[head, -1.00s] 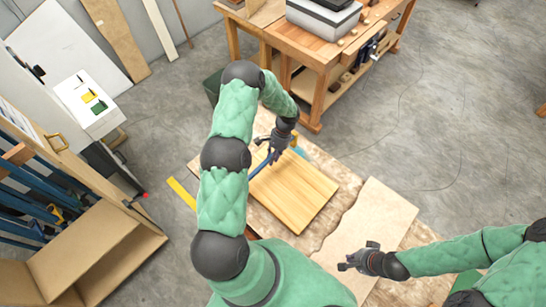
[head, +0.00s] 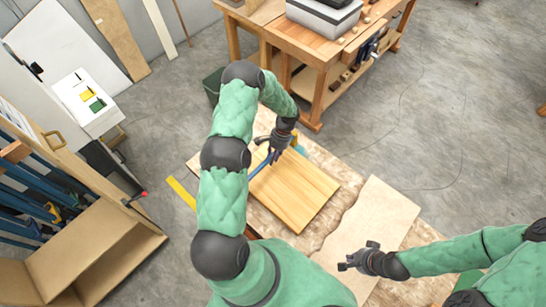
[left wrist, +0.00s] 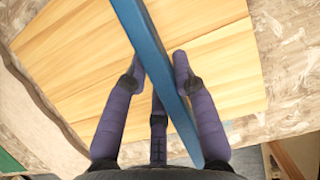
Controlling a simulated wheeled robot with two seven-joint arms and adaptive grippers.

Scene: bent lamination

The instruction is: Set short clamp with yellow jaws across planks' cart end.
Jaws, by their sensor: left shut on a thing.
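The pale wooden planks (head: 295,195) lie side by side on a worktable (head: 345,175); they also fill much of the left wrist view (left wrist: 75,70). My left gripper (head: 273,157) is shut on the blue bar of a clamp (head: 261,168) over the planks' far left part. In the left wrist view the blue bar (left wrist: 150,50) runs between the fingers, slanting across the planks. The clamp's jaws are not clear in either view; whether the bar touches the planks cannot be told. My right gripper (head: 346,266) is away from the planks, over a light board; its opening is too small to tell.
A light board (head: 385,212) lies on the table right of the planks. A rack with blue clamps (head: 25,205) and a cardboard box (head: 95,250) stand at the left. A wooden workbench (head: 325,60) stands behind. Open floor lies between table and rack.

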